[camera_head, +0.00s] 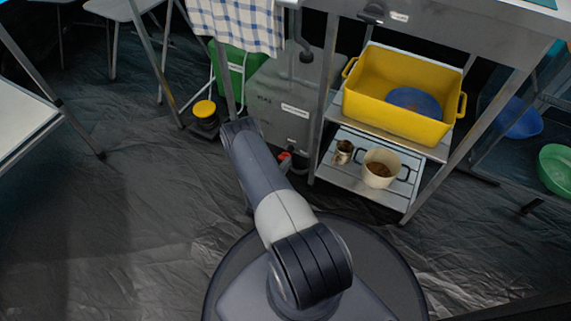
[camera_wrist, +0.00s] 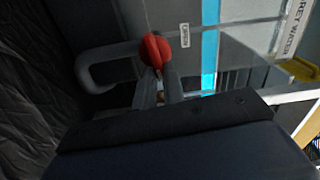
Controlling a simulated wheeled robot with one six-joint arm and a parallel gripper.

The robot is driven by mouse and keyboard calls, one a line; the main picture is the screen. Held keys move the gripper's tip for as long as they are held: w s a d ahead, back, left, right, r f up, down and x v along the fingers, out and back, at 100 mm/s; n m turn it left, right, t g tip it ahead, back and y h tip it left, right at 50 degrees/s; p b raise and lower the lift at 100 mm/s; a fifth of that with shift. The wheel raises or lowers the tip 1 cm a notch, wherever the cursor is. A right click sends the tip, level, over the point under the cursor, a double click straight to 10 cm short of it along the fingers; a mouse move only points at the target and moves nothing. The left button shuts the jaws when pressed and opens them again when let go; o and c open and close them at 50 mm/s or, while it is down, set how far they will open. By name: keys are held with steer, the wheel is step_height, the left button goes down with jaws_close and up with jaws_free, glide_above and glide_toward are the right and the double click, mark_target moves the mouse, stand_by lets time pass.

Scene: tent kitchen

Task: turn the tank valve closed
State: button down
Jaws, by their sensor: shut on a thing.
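The grey tank (camera_head: 280,110) stands on the floor left of the metal shelf, under the counter. Its red valve handle (camera_head: 285,158) shows low at the tank's front, just right of my arm. In the wrist view the red handle (camera_wrist: 154,47) sits at the tips of my gripper (camera_wrist: 159,76), with the tank wall (camera_wrist: 240,50) behind it. My gripper is shut on the red handle. A grey bent pipe or bar (camera_wrist: 92,62) lies just left of the handle. The valve body is mostly hidden by the fingers. In the head view my arm hides the gripper.
The metal shelf right of the tank holds a yellow tub (camera_head: 395,98) above, and a cream pot (camera_head: 380,170) and small metal cup (camera_head: 343,152) below. A yellow-lidded jar (camera_head: 205,112) stands left of the tank. Dark floor (camera_head: 110,210) at the left is clear.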

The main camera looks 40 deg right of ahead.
steer(key=shift+f+m, duration=0.1)
steer(key=shift+m, duration=0.4)
stand_by(0.3)
steer(key=c, duration=1.5)
jaws_free()
